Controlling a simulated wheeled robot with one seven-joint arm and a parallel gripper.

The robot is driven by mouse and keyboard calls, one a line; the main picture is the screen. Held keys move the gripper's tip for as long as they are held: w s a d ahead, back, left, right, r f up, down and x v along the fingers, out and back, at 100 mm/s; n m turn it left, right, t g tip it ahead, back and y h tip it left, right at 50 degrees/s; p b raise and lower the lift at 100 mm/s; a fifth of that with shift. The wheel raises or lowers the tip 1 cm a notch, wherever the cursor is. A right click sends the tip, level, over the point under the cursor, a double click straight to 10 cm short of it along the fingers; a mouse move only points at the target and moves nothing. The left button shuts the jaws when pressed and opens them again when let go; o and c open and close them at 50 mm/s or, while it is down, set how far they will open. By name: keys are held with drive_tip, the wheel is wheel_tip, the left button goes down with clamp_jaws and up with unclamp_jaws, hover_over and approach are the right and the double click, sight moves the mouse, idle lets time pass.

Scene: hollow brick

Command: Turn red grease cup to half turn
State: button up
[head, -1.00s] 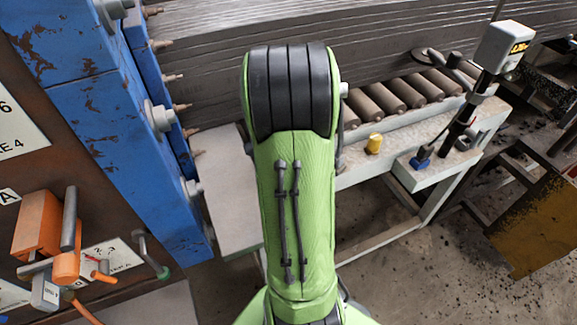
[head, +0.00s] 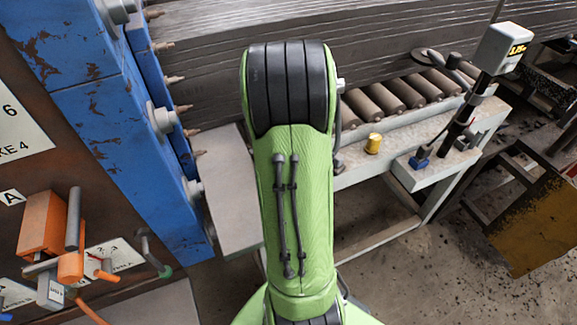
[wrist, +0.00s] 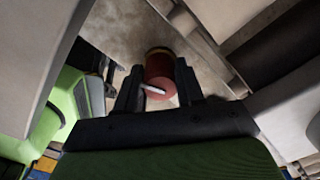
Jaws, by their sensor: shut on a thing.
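In the wrist view the red grease cup (wrist: 160,67) sits between the two dark fingers of my gripper (wrist: 159,78), which is shut on it. The cup has a round red end, a darker red side and a yellowish band at its far edge. A short white bar (wrist: 152,89) lies across its near face, slanting slightly down to the right. In the head view my green arm covers the middle, and the red cup and my gripper are hidden behind it.
A yellow cup (head: 373,143) stands on the pale frame beside the rollers (head: 385,98). A post with a display box (head: 503,48) stands at the right. A blue rusty frame (head: 110,110) and an orange handle unit (head: 43,225) are at the left. Open floor lies lower right.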

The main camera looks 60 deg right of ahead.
drive_tip(key=shift+m, duration=1.1)
drive_tip(key=o, duration=1)
drive_tip(key=shift+o, duration=0.2)
drive_tip(key=shift+r, duration=0.1)
wheel_tip(320, 180, up, 16)
drive_tip(key=p, duration=0.3)
drive_tip(key=shift+p, duration=0.3)
drive_tip(key=shift+f, duration=0.2)
